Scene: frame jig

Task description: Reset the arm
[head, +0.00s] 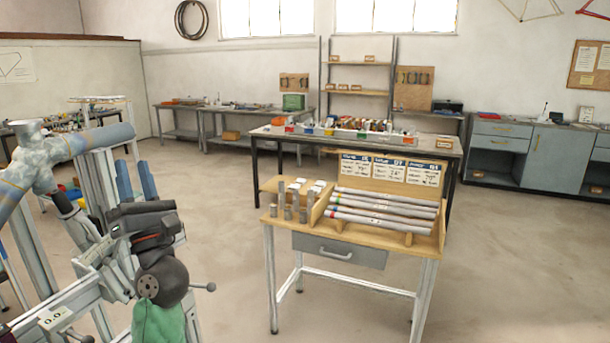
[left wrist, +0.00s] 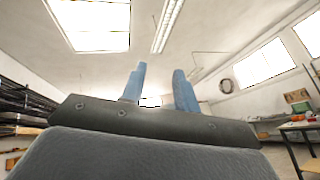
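My left gripper (head: 135,180) is at the left of the head view, in front of the frame jig (head: 105,265). Its two blue fingers point up and stand apart. In the left wrist view the fingers (left wrist: 160,85) also show with a gap between them. Nothing is held in the gap; only the ceiling and a bright window show beyond. The dark gripper body (left wrist: 150,122) fills the lower part of that view. My right gripper is in neither view.
A wooden-topped stand (head: 340,254) holds several tubes (head: 385,208). A long workbench (head: 425,150) stands behind it. The floor between is clear.

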